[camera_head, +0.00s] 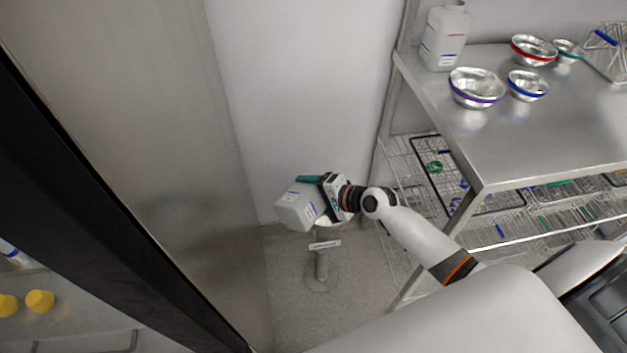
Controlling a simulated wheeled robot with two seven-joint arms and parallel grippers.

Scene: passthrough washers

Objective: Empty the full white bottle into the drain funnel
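A white bottle (295,207) with blue-marked labels is tilted over in the air above the drain funnel. My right gripper (319,192), on the arm coming in from the right, is shut around it; one green finger shows along its upper side. The bottle's mouth is hidden, so I cannot tell whether liquid is flowing. The drain funnel (329,228) stands on a grey post with a round floor base and a small label. Its rim is partly covered by the bottle and gripper. Another white bottle (445,38) stands upright on the steel table. My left gripper is not in view.
The steel table (520,130) at right holds metal bowls (477,88) with coloured bands and a wire rack (606,50). Wire shelves (500,215) lie below it. A tall steel panel (130,110) stands at left. A wall is close behind the funnel.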

